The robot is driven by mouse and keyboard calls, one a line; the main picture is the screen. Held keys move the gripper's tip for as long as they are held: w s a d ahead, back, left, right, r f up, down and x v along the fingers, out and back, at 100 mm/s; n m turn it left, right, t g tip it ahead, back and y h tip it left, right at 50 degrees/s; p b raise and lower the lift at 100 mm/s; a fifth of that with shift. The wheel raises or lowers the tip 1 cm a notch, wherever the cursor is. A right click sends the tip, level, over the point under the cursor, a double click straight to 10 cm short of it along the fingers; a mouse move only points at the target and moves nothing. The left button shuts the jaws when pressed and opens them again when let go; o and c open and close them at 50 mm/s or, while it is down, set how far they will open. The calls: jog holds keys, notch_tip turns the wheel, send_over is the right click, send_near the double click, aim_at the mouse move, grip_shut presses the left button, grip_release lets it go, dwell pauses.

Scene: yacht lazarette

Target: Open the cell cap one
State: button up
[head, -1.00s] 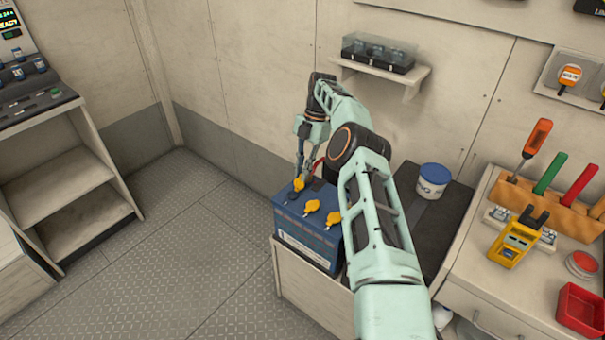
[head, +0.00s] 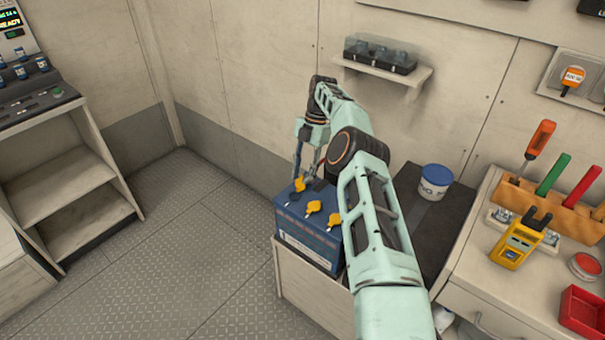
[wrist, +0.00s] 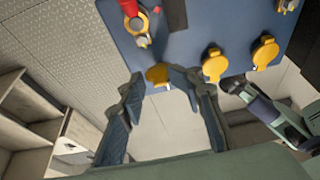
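The blue battery (head: 308,246) sits on a low cabinet, with yellow cell caps on top. In the head view one yellow cap (head: 299,184) is by my gripper, and two more (head: 313,207) (head: 335,220) are nearer the front. In the wrist view my gripper (wrist: 156,78) has its fingers apart, with a yellow cap (wrist: 158,75) between or just beyond the tips. Contact cannot be told. Two other caps (wrist: 214,64) (wrist: 264,53) are to its right. Which cap is number one cannot be read. My arm hides part of the battery in the head view.
A red terminal piece (wrist: 129,7) is on the battery. A blue-and-white tub (head: 434,182) stands on the dark surface right of my arm. A wall shelf (head: 405,77) is above, with a workbench holding tools and a yellow meter (head: 518,240) to the right. The floor at left is clear.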

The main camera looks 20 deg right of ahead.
jog(key=shift+w+d+r, duration=0.1)
jog(key=shift+d+r, duration=0.05)
dwell(0.3)
jog(key=p, duration=0.3)
jog(key=shift+r+t+h, duration=0.3)
jog(key=shift+s+a+p, duration=0.2)
jog(key=shift+p, duration=0.15)
